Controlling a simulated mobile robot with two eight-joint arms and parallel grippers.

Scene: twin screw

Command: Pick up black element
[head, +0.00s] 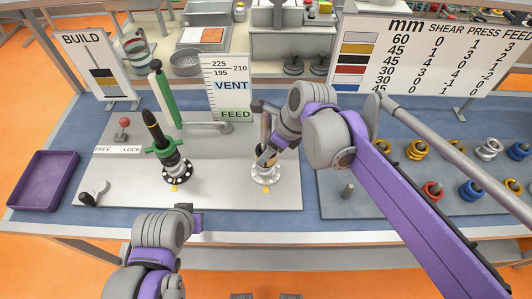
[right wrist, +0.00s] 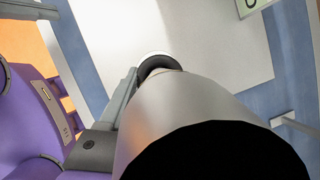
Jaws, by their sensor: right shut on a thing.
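My right gripper (head: 268,155) is at the right-hand white flange (head: 266,178) on the light board. It is shut on an upright silver cylinder, which fills much of the right wrist view (right wrist: 175,110) and has a wide black near end (right wrist: 215,155). In the head view my arm partly hides this cylinder. I cannot tell which piece is the black element. My left gripper (head: 190,220) is at the board's front edge, its fingers not clear.
Several coloured rings, such as a yellow one (head: 418,150) and a red one (head: 432,190), sit on the grey tray (head: 370,205) at right, beyond my right arm. A purple bin (head: 45,180) lies far left.

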